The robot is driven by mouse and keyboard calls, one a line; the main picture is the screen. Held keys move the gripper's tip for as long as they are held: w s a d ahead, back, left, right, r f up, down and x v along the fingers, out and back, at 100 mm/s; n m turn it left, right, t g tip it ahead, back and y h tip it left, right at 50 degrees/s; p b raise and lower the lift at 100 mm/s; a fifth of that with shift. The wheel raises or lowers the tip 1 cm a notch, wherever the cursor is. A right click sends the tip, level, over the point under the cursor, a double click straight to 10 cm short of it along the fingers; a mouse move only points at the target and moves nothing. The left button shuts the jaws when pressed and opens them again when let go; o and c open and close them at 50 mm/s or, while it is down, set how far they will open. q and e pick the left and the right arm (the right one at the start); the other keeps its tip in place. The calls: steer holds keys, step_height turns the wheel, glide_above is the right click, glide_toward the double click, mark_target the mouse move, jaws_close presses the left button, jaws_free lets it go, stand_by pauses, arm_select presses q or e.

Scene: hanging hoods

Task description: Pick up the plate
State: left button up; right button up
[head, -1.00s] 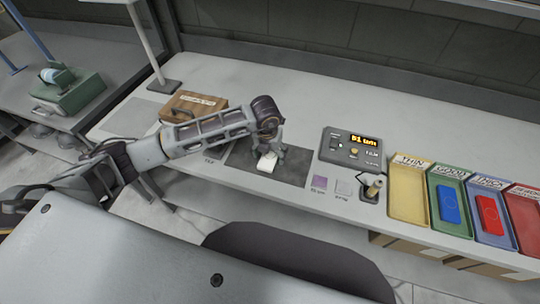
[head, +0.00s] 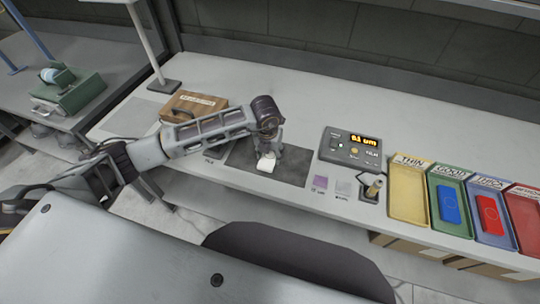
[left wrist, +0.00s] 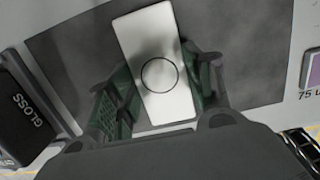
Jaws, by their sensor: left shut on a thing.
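The plate (left wrist: 158,75) is a pale, near-white rectangle with a thin dark circle on its face. In the left wrist view it lies tilted a little between the two green-padded fingers of my left gripper (left wrist: 160,90), which is shut on it. In the head view the plate (head: 266,164) shows as a small white patch under my left gripper (head: 269,151), over the dark grey mat (head: 292,168). I cannot tell whether it still touches the mat. My right gripper is not in view.
A grey gauge box (head: 350,147) with a lit display stands right of the mat, with a probe (head: 373,188) before it. Yellow (head: 409,192), green, blue and red trays stand further right. A brown case (head: 194,107) is behind my left arm. The bench's back is clear.

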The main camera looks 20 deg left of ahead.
mark_target(270, 155)
arm_select(q)
steer(key=shift+r, duration=0.65)
step_height(270, 155, up, 9)
steer(key=b, duration=0.1)
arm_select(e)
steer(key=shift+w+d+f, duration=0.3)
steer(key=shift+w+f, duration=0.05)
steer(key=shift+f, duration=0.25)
arm_select(q)
steer(key=shift+f, duration=0.1)
steer(key=shift+f, duration=0.1)
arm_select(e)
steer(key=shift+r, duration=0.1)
